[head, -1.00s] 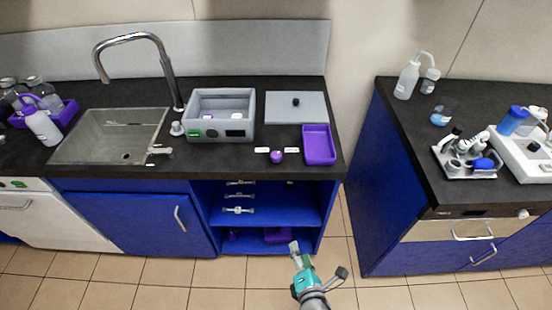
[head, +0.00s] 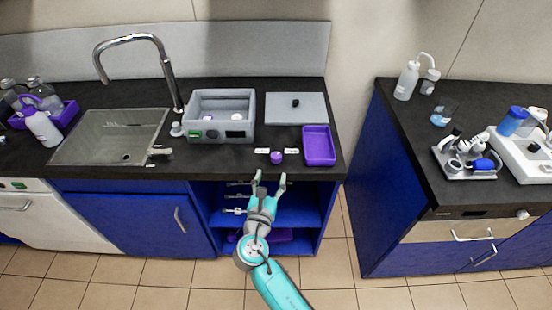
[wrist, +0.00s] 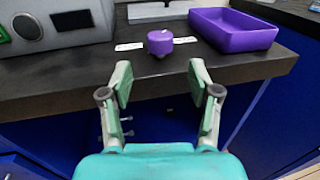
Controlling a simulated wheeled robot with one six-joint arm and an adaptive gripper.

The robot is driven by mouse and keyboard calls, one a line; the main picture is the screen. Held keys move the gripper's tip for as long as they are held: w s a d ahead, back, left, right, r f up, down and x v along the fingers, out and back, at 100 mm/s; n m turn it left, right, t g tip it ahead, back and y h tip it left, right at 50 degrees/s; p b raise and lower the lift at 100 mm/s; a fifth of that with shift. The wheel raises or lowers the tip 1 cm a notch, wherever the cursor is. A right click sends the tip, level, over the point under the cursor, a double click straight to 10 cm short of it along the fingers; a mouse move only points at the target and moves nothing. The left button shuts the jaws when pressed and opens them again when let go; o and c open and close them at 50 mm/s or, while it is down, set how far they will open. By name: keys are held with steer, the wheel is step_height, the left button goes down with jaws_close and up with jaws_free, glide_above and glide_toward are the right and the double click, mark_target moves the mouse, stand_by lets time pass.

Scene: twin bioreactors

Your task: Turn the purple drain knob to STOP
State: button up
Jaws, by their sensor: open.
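The purple drain knob (head: 277,157) sits on the black counter near its front edge, between two small white labels; their text is too small to read. In the wrist view the knob (wrist: 160,42) shows as a short purple cylinder straight ahead, beyond the fingertips. A small pale mark is on its top. My gripper (head: 269,177) is open and empty, just in front of the counter edge. In the wrist view its two fingers (wrist: 160,75) are spread apart, one on each side below the knob, not touching it.
A purple tray (head: 319,146) stands right of the knob. A grey box (head: 219,132) with a green display is to the left. A grey lid plate (head: 296,108) lies behind. The counter front edge (wrist: 60,100) is close to my fingers. Open blue shelves (head: 310,215) are below.

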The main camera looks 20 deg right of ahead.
mark_target(275, 163)
steer(key=x, duration=0.8)
steer(key=shift+w+d+f, duration=0.1)
steer(key=shift+w, duration=0.05)
steer(key=shift+c, duration=0.3)
steer(key=c, duration=1.1)
